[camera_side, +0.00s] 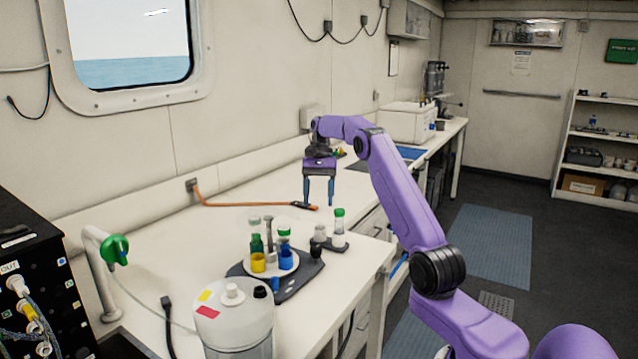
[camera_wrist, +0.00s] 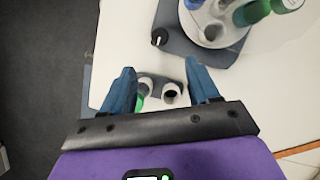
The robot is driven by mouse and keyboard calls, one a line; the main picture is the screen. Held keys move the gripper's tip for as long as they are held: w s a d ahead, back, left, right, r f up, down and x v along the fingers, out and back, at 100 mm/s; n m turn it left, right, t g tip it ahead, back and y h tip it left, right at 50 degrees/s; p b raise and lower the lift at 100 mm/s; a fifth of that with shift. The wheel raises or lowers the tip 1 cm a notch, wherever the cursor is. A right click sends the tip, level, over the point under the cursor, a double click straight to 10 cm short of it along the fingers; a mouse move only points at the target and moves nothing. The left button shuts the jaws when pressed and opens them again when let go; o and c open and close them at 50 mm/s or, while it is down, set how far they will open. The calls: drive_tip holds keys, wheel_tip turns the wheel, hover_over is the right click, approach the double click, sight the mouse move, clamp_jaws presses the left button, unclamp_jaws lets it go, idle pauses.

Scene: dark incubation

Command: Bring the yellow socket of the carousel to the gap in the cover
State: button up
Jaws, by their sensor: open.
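The carousel (camera_side: 282,271) is a pale disc on a dark base plate (camera_side: 308,272). Its yellow socket (camera_side: 258,262) is at the front left and its blue socket (camera_side: 286,260) at the right. A green bottle (camera_side: 256,244) stands behind the yellow socket. I cannot clearly make out the cover or its gap. My gripper (camera_side: 318,192) is open and empty, pointing down above the bench, behind and right of the carousel. In the wrist view the carousel (camera_wrist: 208,38) is cut off at the top, beyond the fingertips (camera_wrist: 162,84); the yellow socket is not recognisable there.
A small dark holder with a green-capped tube (camera_side: 339,228) stands right of the carousel; its cups (camera_wrist: 171,92) show between my fingers. A white vessel (camera_side: 236,318) stands in front. An orange hose (camera_side: 240,205) lies behind. A dark knob (camera_wrist: 159,38) sits on the base plate.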

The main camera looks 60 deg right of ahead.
drive_tip(key=shift+v, duration=1.85)
drive_tip(key=shift+r, duration=0.1)
drive_tip(key=m+t, duration=0.3)
drive_tip(key=m, duration=0.5)
approach(317, 247)
drive_tip(key=x, duration=0.9)
drive_tip(key=c, duration=1)
